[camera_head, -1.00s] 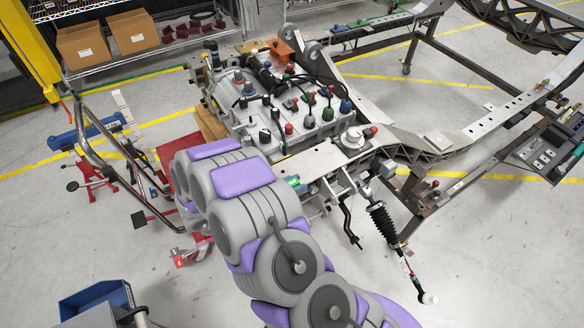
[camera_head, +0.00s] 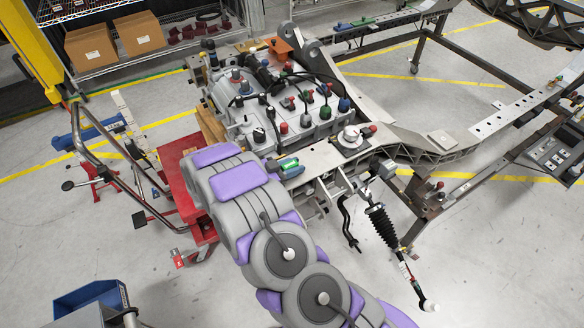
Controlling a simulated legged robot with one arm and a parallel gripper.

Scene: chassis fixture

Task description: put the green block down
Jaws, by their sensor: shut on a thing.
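A small bright green block (camera_head: 289,163) shows just beyond the end of my arm, over the near edge of the chassis fixture (camera_head: 320,158). My gripper (camera_head: 283,168) is small and dark here, partly hidden by my grey and purple arm. It is shut on the green block. The block's lower side is hidden, so I cannot tell whether it touches the metal plate under it.
An engine block (camera_head: 280,100) with coloured caps stands behind the gripper. A round metal mount (camera_head: 352,137) sits to the right on the frame. A red cart (camera_head: 190,185) is at left, partly behind my arm. Flat plate lies between gripper and mount.

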